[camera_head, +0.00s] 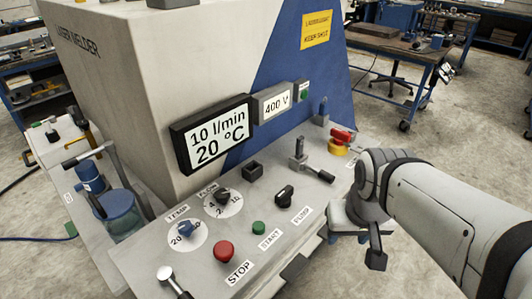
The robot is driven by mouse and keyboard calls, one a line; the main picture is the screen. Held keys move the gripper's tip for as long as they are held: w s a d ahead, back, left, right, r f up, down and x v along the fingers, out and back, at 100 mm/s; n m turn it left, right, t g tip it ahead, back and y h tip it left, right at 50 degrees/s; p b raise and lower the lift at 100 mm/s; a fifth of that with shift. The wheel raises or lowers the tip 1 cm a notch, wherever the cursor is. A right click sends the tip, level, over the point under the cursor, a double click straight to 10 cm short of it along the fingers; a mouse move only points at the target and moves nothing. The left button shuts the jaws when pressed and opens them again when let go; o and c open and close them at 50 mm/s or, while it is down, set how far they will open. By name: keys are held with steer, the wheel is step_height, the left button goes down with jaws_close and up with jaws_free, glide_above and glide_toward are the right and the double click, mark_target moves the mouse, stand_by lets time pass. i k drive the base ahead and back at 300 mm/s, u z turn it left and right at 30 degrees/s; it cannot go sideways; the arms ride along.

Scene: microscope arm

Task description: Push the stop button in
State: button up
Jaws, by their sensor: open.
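The red stop button (223,251) is a round red cap on the grey control panel of the laser welder, near its front edge. The STOP label (240,272) is just to its lower right. The cap appears to stand proud of the panel. My gripper (357,249) is right of the panel's front edge, well apart from the button. Its jaws are open, with one dark finger clearly visible. Nothing shows between them. The button is unobstructed in this view.
A green start button (259,228), black pump knob (284,194), blue temperature knob (186,229) and flow knob (222,196) surround it. A lever (168,276) stands at lower left. A red-and-yellow switch (340,141) sits at the panel's far right. Displays rise behind.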

mark_target(224, 251)
steer(key=z, duration=0.05)
steer(key=k, duration=0.5)
steer(key=u, duration=0.5)
steer(key=i, duration=0.3)
steer(key=u, duration=0.55)
